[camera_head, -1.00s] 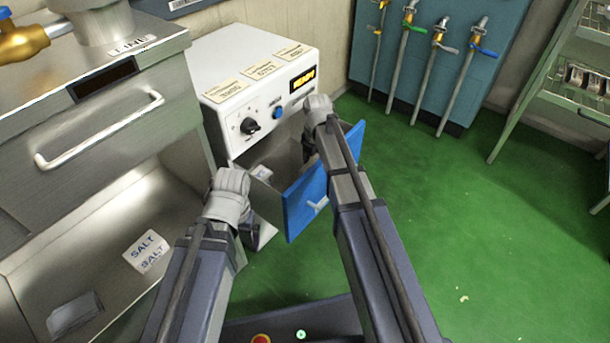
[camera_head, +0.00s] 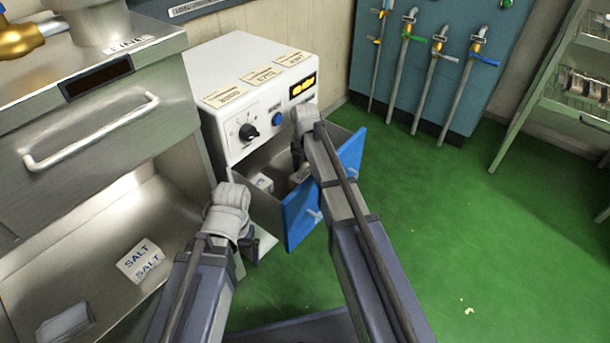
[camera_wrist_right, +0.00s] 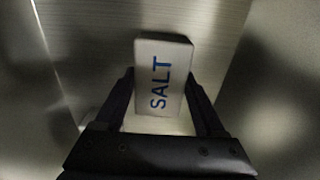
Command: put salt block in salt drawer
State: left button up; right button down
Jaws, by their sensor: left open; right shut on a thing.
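The salt drawer (camera_head: 322,190) has a blue front and is pulled open below the white control box. My right gripper (camera_wrist_right: 165,108) is shut on a white salt block (camera_wrist_right: 160,75) with blue SALT lettering, seen in the right wrist view between smooth metal walls. In the head view the right wrist is over the open drawer and its arm hides part of the drawer. A small pale block (camera_head: 263,183) lies in the drawer's left part. My left gripper (camera_head: 250,248) is open and empty, low beside the drawer's left side; its fingers are partly hidden.
A white SALT block (camera_head: 140,261) and another pale block (camera_head: 65,325) lie on the steel shelf at left. The control box (camera_head: 262,85) has a black knob and blue button. Pipes with valves (camera_head: 435,65) stand behind.

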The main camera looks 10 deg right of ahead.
aim_at(305, 173)
jog(key=shift+f, duration=0.1)
jog(key=shift+f, duration=0.15)
jog(key=shift+c, duration=1.3)
grip_release()
jog(key=shift+r, duration=0.25)
notch_tip(305, 173, up, 12)
jog(key=p, duration=1.2)
